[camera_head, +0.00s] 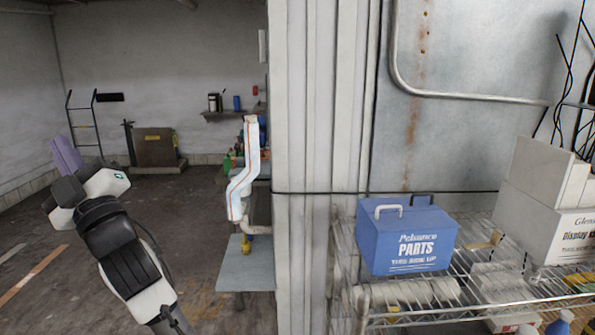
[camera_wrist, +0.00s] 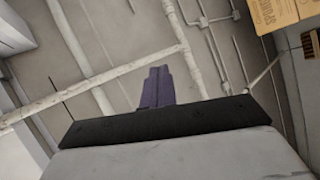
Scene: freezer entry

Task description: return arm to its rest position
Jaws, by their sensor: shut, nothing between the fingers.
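My gripper (camera_head: 63,150) is at the left of the head view, at the end of my raised white and black arm. Its purple fingers point up and slightly left, apart from everything around. In the wrist view the fingers (camera_wrist: 158,88) are together with nothing between them.
A wire shelf (camera_head: 390,297) at the right holds a blue parts box (camera_head: 407,240) and white cartons (camera_head: 548,205). A grey wall panel (camera_head: 320,110) stands mid-view. A hand truck (camera_head: 84,125) and a brown box (camera_head: 154,147) stand behind my arm, with open floor between.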

